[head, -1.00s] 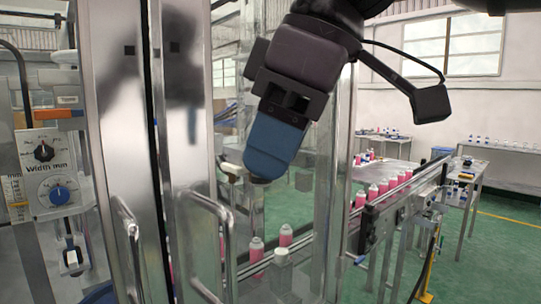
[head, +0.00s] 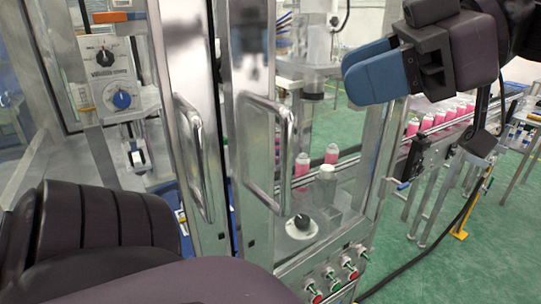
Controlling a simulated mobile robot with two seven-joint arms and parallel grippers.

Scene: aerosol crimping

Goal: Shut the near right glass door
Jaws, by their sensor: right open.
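The near right glass door (head: 252,120) has a metal frame and a vertical bar handle (head: 287,160). It stands beside the left door (head: 180,120), which has a similar handle (head: 200,165). A narrow dark gap shows between the two frames; I cannot tell how far the right door stands from closed. My right gripper (head: 368,72), with blue fingers, is open and empty. It is up and to the right of the door handle, apart from it in the picture. My left gripper is out of view; dark links of my own arm fill the lower left.
Behind the glass stand pink bottles (head: 302,165), and more line the conveyor (head: 430,150) at the right. A control panel (head: 108,70) with knobs is at the upper left. Buttons (head: 332,277) sit below the door. Green floor (head: 400,255) is free at the lower right.

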